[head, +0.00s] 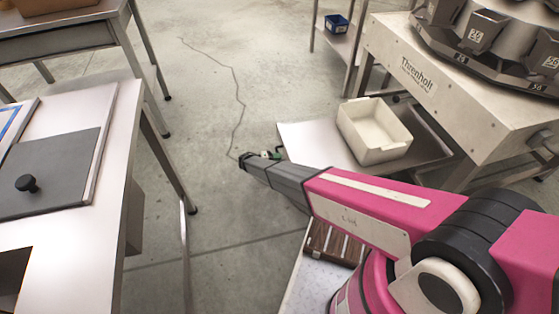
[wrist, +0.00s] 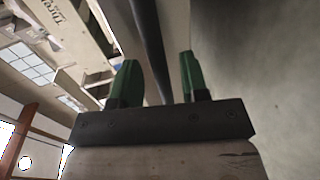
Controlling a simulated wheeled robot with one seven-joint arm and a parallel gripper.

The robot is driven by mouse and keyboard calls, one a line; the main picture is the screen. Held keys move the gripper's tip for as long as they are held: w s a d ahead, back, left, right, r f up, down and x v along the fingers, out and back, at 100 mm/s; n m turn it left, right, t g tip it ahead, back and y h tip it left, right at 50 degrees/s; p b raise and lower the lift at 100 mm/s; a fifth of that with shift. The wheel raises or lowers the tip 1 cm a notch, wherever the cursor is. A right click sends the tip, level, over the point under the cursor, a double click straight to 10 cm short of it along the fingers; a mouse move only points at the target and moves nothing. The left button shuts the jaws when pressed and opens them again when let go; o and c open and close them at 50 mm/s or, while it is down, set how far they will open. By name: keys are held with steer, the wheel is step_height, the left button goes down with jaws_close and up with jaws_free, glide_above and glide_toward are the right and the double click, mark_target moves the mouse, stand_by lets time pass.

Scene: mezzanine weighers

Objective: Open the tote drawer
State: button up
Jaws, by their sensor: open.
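A white open tote (head: 375,131) sits on a flat steel tray (head: 305,140) low beside the Threnholt machine. I cannot tell whether this tray is the tote drawer, and no handle is clear in the head view. My gripper (head: 272,154) is near the tray's left edge, its green fingertips small and partly hidden by my arm. In the wrist view my gripper (wrist: 158,80) has its two green fingers apart. A dark bar (wrist: 150,45) shows between them. I cannot tell whether it touches either finger.
The Threnholt machine (head: 405,75) stands at the right on steel legs. A steel table (head: 75,225) with a dark knobbed lid (head: 50,175) is at the left. A blue bin (head: 336,23) sits on a shelf at the back. The concrete floor between is clear.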

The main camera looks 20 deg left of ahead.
steer(key=v, duration=0.9)
steer(key=shift+s, duration=0.1)
